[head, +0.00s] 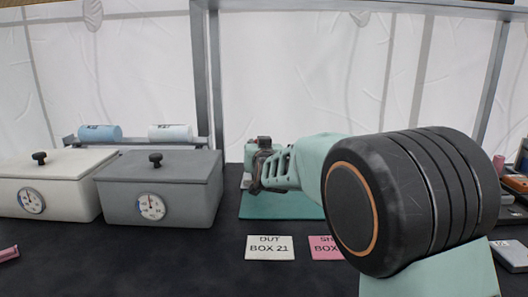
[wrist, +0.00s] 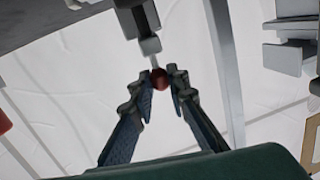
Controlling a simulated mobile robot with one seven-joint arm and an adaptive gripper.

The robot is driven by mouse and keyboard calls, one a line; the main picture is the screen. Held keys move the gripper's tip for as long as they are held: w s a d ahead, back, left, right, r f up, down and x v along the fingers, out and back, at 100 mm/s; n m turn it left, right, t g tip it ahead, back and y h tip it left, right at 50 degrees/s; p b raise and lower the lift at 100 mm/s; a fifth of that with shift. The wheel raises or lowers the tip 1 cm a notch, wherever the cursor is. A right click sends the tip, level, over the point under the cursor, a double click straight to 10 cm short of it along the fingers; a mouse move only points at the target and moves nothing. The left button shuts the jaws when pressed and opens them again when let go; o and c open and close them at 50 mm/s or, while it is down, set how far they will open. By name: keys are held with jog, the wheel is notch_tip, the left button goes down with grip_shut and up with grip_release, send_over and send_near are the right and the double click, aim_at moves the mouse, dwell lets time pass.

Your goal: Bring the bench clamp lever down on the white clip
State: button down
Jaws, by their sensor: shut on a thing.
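My gripper (wrist: 163,85) is shut on the red ball knob (wrist: 160,74) at the end of the bench clamp lever (wrist: 154,58), as the wrist view shows. A fingertip is on each side of the knob. The dark and grey clamp body (wrist: 136,18) is at the top of that view. In the head view my gripper (head: 258,168) is beside the clamp, above a teal base plate (head: 272,208), and my arm covers much of that area. I cannot make out the white clip in either view.
A white lidded box (head: 55,165) and a grey lidded box (head: 180,185), each with a dial, stand on the left. A white card (head: 270,248) and a pink card (head: 323,247) lie in front of the teal plate.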

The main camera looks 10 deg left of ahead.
jog(key=shift+s+f+b, duration=0.1)
jog(key=shift+f+b, duration=0.15)
jog(key=shift+b, duration=0.15)
dwell(0.3)
jog(key=c, duration=1.9)
grip_release()
jog(key=shift+s+r, duration=0.1)
jog(key=shift+r, duration=0.05)
jog(key=shift+t, duration=0.3)
jog(key=v, duration=1.2)
jog(key=shift+d, duration=0.1)
jog(key=shift+c, duration=0.2)
